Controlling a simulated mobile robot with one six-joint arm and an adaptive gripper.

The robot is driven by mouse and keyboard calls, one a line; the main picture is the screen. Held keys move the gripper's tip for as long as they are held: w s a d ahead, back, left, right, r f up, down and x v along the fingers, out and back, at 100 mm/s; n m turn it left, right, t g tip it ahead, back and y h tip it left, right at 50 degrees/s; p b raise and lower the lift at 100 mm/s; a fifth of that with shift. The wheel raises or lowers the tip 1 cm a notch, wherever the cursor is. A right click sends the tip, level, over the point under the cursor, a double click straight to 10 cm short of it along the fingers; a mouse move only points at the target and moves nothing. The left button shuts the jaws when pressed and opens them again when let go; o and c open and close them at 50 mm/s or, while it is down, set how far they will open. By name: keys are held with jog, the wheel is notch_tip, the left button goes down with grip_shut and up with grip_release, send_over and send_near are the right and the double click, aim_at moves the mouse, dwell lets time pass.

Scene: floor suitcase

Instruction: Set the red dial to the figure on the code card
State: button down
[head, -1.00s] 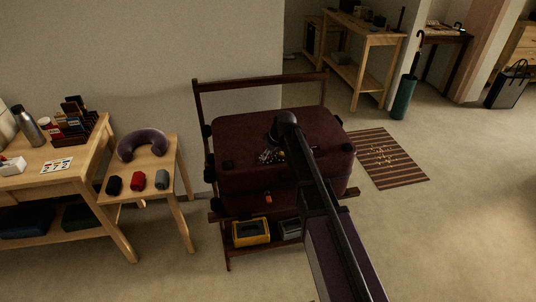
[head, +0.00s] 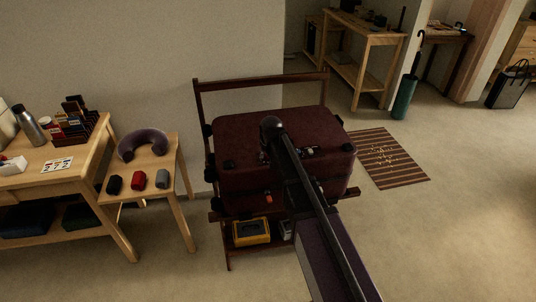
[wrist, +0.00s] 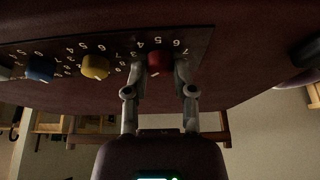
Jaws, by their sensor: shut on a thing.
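The red dial (wrist: 159,62) is on a dark number panel (wrist: 110,58) on the maroon suitcase (head: 240,125). My gripper (wrist: 160,70) has one finger on each side of the red dial and is shut on it. Figures around the dial appear upside down in the wrist view. A small pale mark shows on the dial's lower edge, but the figure it is set to is unclear. The white code card (head: 57,164) lies on the left table and seems to read 2 7 2. In the head view my arm hides the gripper and the red dial.
A yellow dial (wrist: 95,66) and a blue dial (wrist: 40,68) sit beside the red one. The suitcase lies on a dark wooden rack (head: 262,82). A small wooden table (head: 155,159) with a neck pillow stands left of it. Open floor lies to the right.

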jog(key=m+h, duration=0.1)
jog(key=m, duration=0.1)
jog(key=m+h, duration=0.1)
jog(key=m, duration=0.2)
jog(key=shift+a, duration=0.2)
dwell(0.5)
jog(key=shift+c, duration=2.2)
grip_release()
jog(key=shift+s, duration=0.15)
